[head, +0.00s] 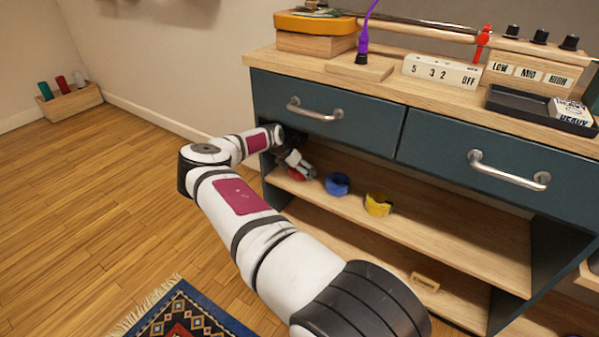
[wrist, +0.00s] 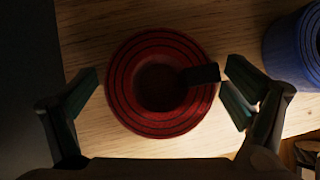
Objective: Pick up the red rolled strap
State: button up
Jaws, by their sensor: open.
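The red rolled strap (wrist: 135,115) lies on the wooden shelf in the middle of the wrist view, a round coil with a dark centre and a black tab on its right side. In the head view only a bit of the red strap (head: 296,174) shows, mostly hidden behind my gripper (head: 303,168). In the wrist view my gripper (wrist: 160,88) is open above the coil, with one finger on its left and one on its right. The right finger is close to the black tab; I cannot tell whether they touch.
A blue rolled strap (head: 338,184) sits right of the red one, and a yellow one (head: 378,204) farther right on the same shelf (head: 440,232). Drawers with metal handles (head: 315,110) hang above the shelf. A dark side panel (wrist: 25,80) stands close on the left.

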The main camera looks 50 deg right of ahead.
jog(key=c, duration=1.3)
jog(key=shift+c, duration=0.2)
jog(key=shift+r, duration=0.15)
